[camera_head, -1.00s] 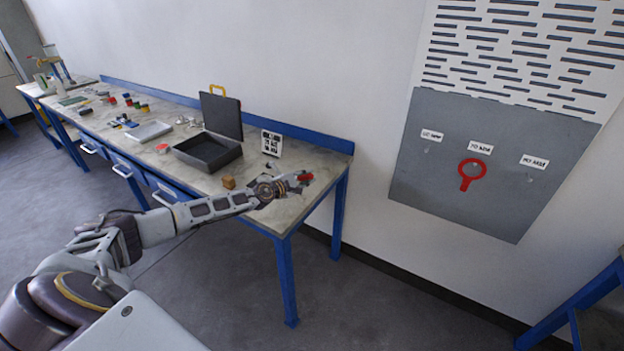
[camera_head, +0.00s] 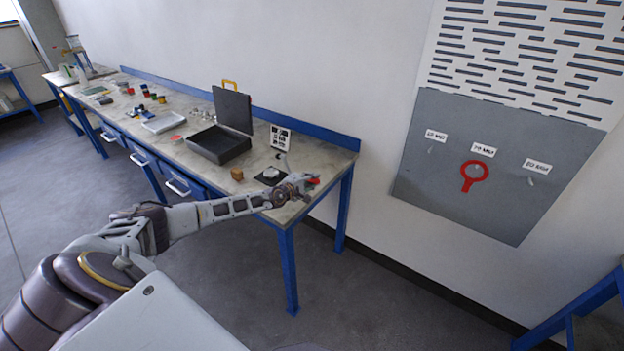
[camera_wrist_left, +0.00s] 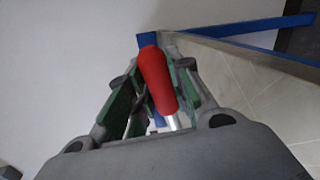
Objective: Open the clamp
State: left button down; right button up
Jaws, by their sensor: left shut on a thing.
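My left gripper (camera_head: 305,184) is at the near right corner of the workbench in the head view. It is shut on a red-handled thing (camera_head: 314,181). In the left wrist view the red handle (camera_wrist_left: 157,80) lies between the green-padded fingers, with a shiny metal shaft running back toward the palm. I cannot tell whether this thing is part of a clamp, and I make out no clamp for sure elsewhere. My right gripper is not in view.
The workbench (camera_head: 290,205) holds an open dark case (camera_head: 218,145), a small brown cube (camera_head: 237,174), a dark square with a white piece (camera_head: 270,175) and a label card (camera_head: 280,138). A red ring tool (camera_head: 474,175) hangs on the grey wall panel (camera_head: 450,205).

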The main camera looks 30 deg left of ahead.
pick_arm(q)
jog(key=shift+f, duration=0.2)
jog(key=c, duration=1.3)
grip_release()
jog(key=shift+d, duration=0.1)
jog(key=shift+o, duration=0.2)
jog(key=shift+s+r, duration=0.1)
jog(key=shift+r, duration=0.05)
jog(key=shift+v, duration=1)
jog(key=v, duration=0.9)
jog(key=shift+s, duration=0.4)
